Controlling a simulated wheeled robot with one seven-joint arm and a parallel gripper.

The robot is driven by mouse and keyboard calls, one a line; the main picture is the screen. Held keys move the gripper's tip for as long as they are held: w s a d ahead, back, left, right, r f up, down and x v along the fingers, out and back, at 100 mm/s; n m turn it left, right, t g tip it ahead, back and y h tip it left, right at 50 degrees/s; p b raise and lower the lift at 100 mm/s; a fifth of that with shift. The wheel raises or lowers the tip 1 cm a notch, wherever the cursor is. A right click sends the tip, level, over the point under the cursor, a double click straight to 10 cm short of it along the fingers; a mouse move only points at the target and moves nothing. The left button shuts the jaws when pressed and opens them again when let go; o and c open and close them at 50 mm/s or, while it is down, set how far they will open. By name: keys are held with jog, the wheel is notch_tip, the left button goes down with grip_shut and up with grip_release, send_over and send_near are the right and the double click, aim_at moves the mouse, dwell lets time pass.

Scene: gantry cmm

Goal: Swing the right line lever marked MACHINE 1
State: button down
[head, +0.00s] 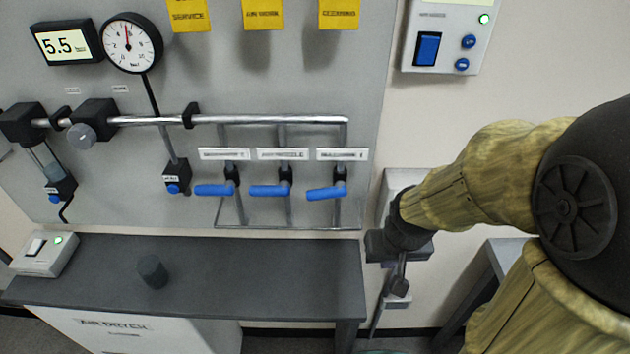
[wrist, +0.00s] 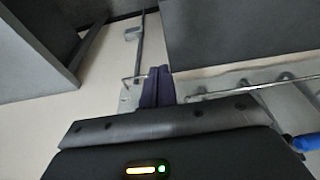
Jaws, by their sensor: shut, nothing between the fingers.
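The right line lever (head: 326,193) is a blue handle on a black valve at the panel's right edge, under a white label (head: 342,154) that seems to read MACHINE 1. Its handle lies nearly level, pointing left. My gripper (head: 378,246) is to the right of and below this lever, apart from it. In the wrist view my gripper's dark fingers (wrist: 158,86) are together with nothing between them. A blue handle (wrist: 305,143), probably this lever, shows at the right edge of the wrist view. My gripper's fingertips are hard to make out in the head view.
Two similar blue levers, the middle one (head: 270,190) and the left one (head: 215,189), sit alongside. A dark bench (head: 220,285) stands below the panel. A white switch box (head: 445,38) is on the wall at upper right. Thin metal pipes (wrist: 250,85) run near my fingers in the wrist view.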

jog(key=w+a+r+p, duration=0.3)
jog(key=w+a+r, duration=0.45)
jog(key=r, duration=0.25)
notch_tip(320, 180, up, 12)
jog(key=h+p, duration=0.2)
jog(key=p, duration=0.1)
send_over(319, 192)
jog(key=s+a, duration=0.3)
jog(key=a, duration=0.1)
jog(key=shift+d+r, duration=0.2)
jog(key=shift+f, duration=0.1)
jog(key=p+x, duration=0.1)
jog(key=x, duration=0.8)
jog(key=p+x, duration=0.1)
jog(key=x, duration=0.3)
jog(key=shift+s+d+f+p, duration=0.25)
jog(key=shift+d+f+p, duration=0.05)
jog(key=shift+d+f, duration=0.1)
